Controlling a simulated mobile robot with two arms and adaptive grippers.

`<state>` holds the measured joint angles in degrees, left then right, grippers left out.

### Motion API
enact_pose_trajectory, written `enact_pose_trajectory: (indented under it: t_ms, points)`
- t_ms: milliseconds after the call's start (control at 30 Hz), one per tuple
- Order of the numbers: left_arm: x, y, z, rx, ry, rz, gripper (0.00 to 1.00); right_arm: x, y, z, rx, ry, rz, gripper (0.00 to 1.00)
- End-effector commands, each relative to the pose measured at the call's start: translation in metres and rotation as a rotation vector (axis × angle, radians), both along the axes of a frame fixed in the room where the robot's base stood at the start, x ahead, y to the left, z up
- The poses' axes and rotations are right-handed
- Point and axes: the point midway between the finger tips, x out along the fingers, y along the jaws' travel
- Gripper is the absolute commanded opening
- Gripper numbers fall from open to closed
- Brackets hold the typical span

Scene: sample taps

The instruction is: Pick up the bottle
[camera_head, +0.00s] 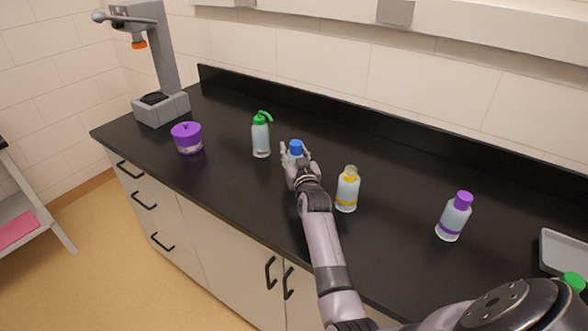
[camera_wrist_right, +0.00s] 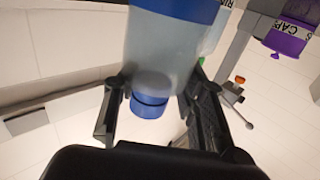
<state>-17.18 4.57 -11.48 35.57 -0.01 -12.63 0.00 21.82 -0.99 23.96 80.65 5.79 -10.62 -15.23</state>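A bottle with a blue cap (camera_head: 296,147) stands on the black counter near its middle. My right gripper (camera_head: 295,155) is at this bottle, with a finger on each side, and its hand and arm hide most of the bottle's lower part. In the right wrist view the picture is turned over, and the pale bottle body (camera_wrist_right: 160,55) with its blue cap lies between the two dark fingers (camera_wrist_right: 158,95). The fingers are very close to its sides; I cannot tell whether they press on it. My left gripper is not in view.
A green-topped wash bottle (camera_head: 261,138) stands left of my gripper, a yellow-banded bottle (camera_head: 347,190) close on its right. A purple-capped bottle (camera_head: 454,217) and grey tray (camera_head: 565,252) are farther right. A purple container (camera_head: 187,138) and grey stand (camera_head: 165,60) are left.

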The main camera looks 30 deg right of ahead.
Motion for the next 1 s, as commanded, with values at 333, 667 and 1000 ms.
enact_pose_trajectory:
  t_ms: [333,667,1000]
  points:
    - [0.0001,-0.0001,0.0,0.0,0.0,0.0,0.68,-0.0002,-0.0003,-0.0001,0.0,0.0,-0.001,0.12]
    - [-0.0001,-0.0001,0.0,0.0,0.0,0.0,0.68,-0.0002,-0.0005,-0.0001,-0.001,0.0,-0.001,0.0]
    - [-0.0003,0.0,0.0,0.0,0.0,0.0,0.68,0.0,-0.0006,0.0014,-0.002,-0.002,-0.001,0.0]
